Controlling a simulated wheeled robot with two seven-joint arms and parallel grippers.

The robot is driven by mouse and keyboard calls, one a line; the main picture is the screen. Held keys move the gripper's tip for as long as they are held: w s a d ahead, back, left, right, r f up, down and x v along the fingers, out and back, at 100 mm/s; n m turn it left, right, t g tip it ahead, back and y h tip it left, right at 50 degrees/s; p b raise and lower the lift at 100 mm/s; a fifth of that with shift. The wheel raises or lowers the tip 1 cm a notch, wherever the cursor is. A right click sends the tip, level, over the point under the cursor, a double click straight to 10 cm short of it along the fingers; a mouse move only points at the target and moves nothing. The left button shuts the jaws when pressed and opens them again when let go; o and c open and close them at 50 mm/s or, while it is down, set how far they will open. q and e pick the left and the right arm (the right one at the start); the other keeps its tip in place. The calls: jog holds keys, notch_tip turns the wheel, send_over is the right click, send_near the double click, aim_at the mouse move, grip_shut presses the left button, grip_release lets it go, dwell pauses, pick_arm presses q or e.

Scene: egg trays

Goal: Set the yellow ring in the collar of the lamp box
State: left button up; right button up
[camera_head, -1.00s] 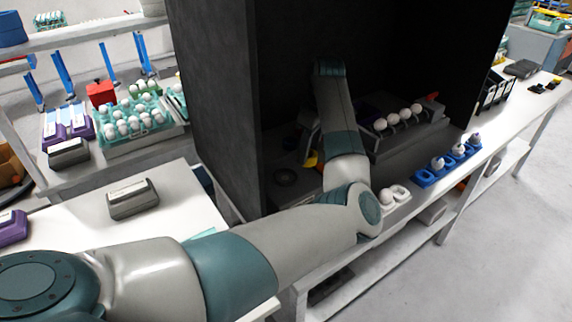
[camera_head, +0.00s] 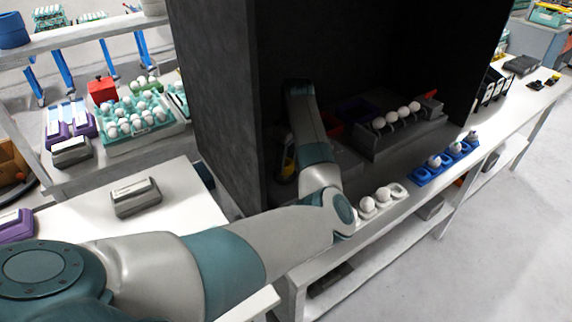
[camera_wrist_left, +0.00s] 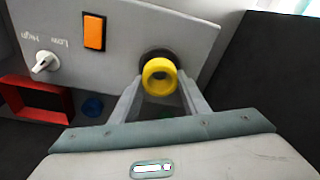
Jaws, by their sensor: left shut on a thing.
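The yellow ring (camera_wrist_left: 148,77) is between the fingertips of my left gripper (camera_wrist_left: 160,88), which is shut on it. The lamp box (camera_wrist_left: 130,30) is a grey panel with a white knob (camera_wrist_left: 42,63) marked Low and High and an orange switch (camera_wrist_left: 94,32). Its dark round collar (camera_wrist_left: 157,53) shows just behind the ring, partly hidden by it. I cannot tell whether the ring touches the collar. In the head view my left gripper (camera_head: 286,158) is low inside the dark cabinet, mostly hidden. My right gripper is not in view.
The dark cabinet wall (camera_head: 215,110) stands close left of my left arm. A rack (camera_head: 400,138) with white eggs is to the right inside. A red frame (camera_wrist_left: 66,100) and a blue round thing (camera_wrist_left: 92,105) lie beside the lamp box. Blue holders (camera_head: 432,175) stand on the bench edge.

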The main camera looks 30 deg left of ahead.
aim_at(291, 165)
pick_arm(q)
jog(key=shift+f+p, duration=0.4)
jog(key=shift+f, duration=0.9)
jog(key=o, duration=1)
jog(key=shift+f, duration=0.1)
jog(key=r+b, duration=0.1)
jog(key=r, duration=0.2)
jog(key=d+r+b, duration=0.1)
jog(key=r, duration=0.3)
jog(key=r+b, duration=0.2)
jog(key=r, duration=0.1)
jog(key=shift+d+r, duration=0.3)
jog(key=shift+r, duration=0.1)
jog(key=shift+d+r, duration=0.1)
jog(key=shift+r, duration=0.6)
